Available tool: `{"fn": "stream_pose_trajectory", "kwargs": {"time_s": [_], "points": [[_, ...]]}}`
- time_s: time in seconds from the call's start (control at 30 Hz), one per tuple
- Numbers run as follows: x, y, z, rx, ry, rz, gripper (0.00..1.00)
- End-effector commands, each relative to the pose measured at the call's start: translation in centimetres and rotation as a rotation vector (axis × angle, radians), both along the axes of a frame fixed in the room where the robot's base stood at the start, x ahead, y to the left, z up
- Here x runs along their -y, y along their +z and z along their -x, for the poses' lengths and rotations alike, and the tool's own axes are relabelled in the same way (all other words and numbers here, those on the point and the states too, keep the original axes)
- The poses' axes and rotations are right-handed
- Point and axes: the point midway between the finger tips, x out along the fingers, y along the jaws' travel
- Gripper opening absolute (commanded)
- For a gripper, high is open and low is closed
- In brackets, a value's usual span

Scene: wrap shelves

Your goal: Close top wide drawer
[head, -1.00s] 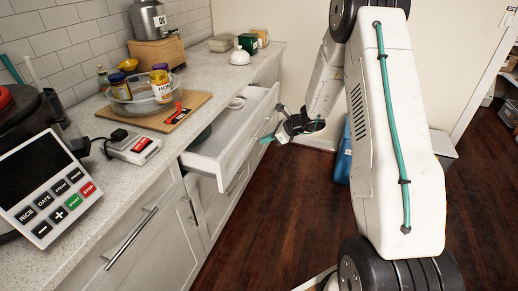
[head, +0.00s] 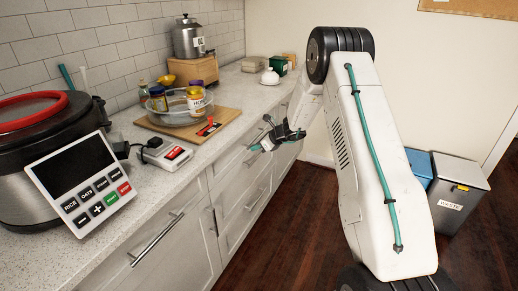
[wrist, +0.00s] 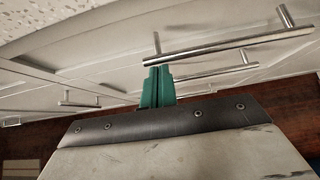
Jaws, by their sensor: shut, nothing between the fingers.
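The top wide drawer (head: 228,172) sits under the counter in the head view. Its pale front looks flush, or nearly so, with the cabinet face, and its inside no longer shows. My gripper (head: 258,147) is at the drawer front near its upper part, just below the counter edge. In the wrist view my gripper's green fingers (wrist: 157,72) are together and empty, with their tips close to a drawer front and just below a long metal bar handle (wrist: 230,46). I cannot tell whether the tips touch the front or the handle.
A lower drawer (head: 240,208) and a cabinet door with a bar handle (head: 156,240) look shut. The counter (head: 120,207) holds a cooker (head: 38,140), a glass bowl (head: 180,113) and a cutting board (head: 222,117). A waste bin (head: 455,195) stands right. Dark floor (head: 285,210) beside the cabinets is free.

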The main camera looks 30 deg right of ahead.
Motion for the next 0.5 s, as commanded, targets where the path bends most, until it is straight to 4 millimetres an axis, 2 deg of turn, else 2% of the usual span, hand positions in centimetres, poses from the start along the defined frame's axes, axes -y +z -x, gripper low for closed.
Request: {"fn": "stream_pose_trajectory", "kwargs": {"time_s": [0.3, 0.5], "points": [[-0.61, 0.34, -0.59, 0.008, 0.005, -0.001, 0.00], [-0.28, 0.25, -0.19, 0.009, 0.006, -0.001, 0.00]]}}
